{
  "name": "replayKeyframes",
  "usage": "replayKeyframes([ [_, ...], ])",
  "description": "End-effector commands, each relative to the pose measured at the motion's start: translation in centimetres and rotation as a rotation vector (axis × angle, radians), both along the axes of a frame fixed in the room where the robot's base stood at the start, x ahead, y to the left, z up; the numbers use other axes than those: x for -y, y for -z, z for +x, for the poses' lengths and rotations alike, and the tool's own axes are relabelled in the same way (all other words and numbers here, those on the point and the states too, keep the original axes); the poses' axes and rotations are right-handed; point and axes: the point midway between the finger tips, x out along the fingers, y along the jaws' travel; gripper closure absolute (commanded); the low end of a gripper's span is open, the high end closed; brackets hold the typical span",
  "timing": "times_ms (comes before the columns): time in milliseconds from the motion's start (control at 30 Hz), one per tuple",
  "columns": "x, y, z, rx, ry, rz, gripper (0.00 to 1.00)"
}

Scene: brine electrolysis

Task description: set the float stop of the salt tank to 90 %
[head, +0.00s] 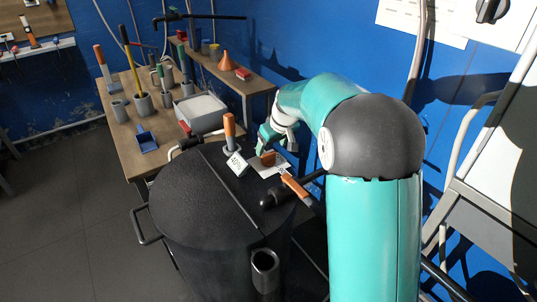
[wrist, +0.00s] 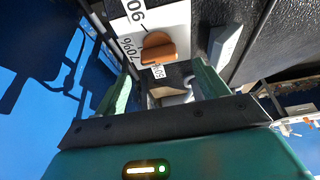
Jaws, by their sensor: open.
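The salt tank (head: 190,205) is the large black drum with a flat lid in the middle of the head view. The float stop is an orange knob (head: 268,158) on a white scale plate (head: 281,168) at the tank's back right. In the wrist view the orange knob (wrist: 158,47) sits on the white plate among labels reading 90, 70% and 50%. I cannot tell for sure which mark it points to. My gripper (wrist: 160,88) is open and empty. Its fingers lie either side of the 50% end, short of the knob and apart from it. In the head view my gripper (head: 268,138) is beside the plate.
An orange-handled upright (head: 229,130) with a white labelled block and another orange handle (head: 294,185) stand close to the plate. A wooden bench (head: 120,142) behind holds a grey tray (head: 201,112) and several tools. A blue wall is behind. Dark floor at left is clear.

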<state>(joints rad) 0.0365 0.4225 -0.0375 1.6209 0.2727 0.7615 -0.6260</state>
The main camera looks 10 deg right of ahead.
Motion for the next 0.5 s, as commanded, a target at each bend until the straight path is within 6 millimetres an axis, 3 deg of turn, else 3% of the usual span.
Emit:
replayKeyframes([
  [233,-0.6,4.2,1.7,-0.002,-0.002,-0.001,0.27],
  [500,-0.8,5.6,2.3,0.001,-0.001,-0.001,0.27],
])
